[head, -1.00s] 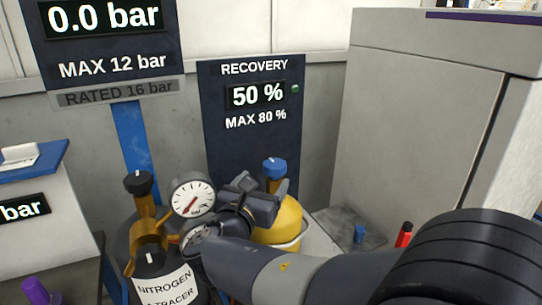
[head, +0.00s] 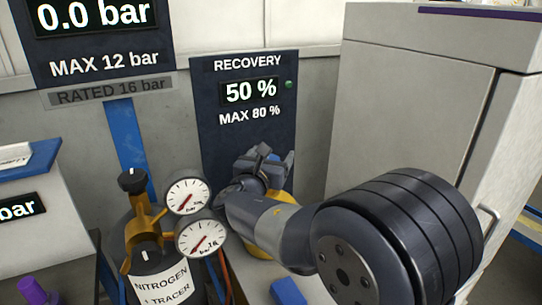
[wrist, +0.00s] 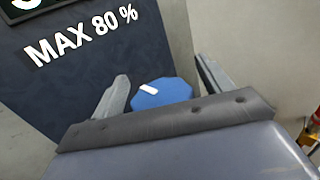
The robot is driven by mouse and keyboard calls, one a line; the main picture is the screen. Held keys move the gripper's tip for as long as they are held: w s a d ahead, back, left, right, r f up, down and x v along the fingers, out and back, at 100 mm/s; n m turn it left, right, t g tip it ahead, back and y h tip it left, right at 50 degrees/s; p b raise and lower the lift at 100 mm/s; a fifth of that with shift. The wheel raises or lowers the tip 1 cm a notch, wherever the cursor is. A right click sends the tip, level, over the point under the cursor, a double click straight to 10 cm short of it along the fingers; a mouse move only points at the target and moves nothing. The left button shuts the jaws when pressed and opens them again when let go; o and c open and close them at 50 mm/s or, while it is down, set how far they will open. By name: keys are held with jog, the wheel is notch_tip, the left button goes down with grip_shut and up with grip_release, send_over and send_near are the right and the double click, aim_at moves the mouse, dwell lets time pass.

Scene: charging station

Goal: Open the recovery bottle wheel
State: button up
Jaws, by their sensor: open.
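The recovery bottle wheel is a blue faceted knob with a white mark on top; in the wrist view the wheel (wrist: 160,95) sits between the two fingers of my gripper (wrist: 161,70). The fingers are spread, with a visible gap on the right side; on the left the gap is narrow, and I cannot tell if that finger touches. In the head view my gripper (head: 265,160) is over the yellow recovery bottle (head: 287,197), which is mostly hidden behind my arm. The wheel is largely hidden there too.
The recovery panel (head: 246,140) reads 50 %, MAX 80 %, behind the gripper. The nitrogen bottle (head: 163,285) with two gauges (head: 187,197) stands close on the left. A grey cabinet (head: 415,110) stands on the right. A blue block (head: 288,291) lies in front.

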jog(key=shift+c, duration=0.5)
jog(key=c, duration=0.9)
